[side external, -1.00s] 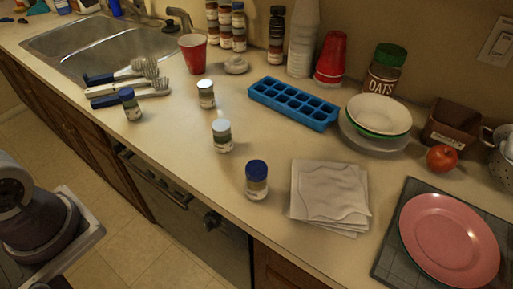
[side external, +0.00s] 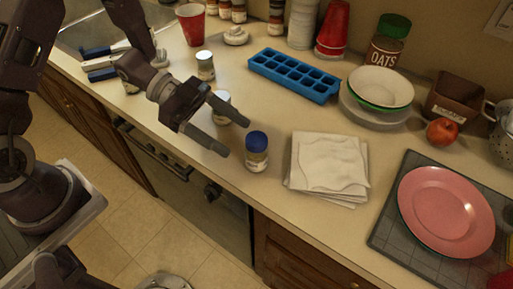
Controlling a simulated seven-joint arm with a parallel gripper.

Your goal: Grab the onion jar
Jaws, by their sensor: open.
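Several small spice jars stand upright on the counter, with labels too small to read, so I cannot tell which is onion. A blue-lidded jar (side external: 257,152) stands at the front, left of the napkins. A white-lidded jar (side external: 222,106) is partly hidden behind my gripper. Another white-lidded jar (side external: 205,66) stands farther back. A further jar at the left is mostly hidden by my arm. My gripper (side external: 233,136) is open and empty, its fingers pointing right. In the picture its tips are just left of the front blue-lidded jar, apart from it.
White napkins (side external: 328,168) lie right of the front jar. A blue ice tray (side external: 293,75), stacked bowls (side external: 380,87), an oats jar (side external: 388,45) and red cups (side external: 332,32) stand behind. A pink plate (side external: 446,212) is at the right. The counter's front edge runs below my gripper.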

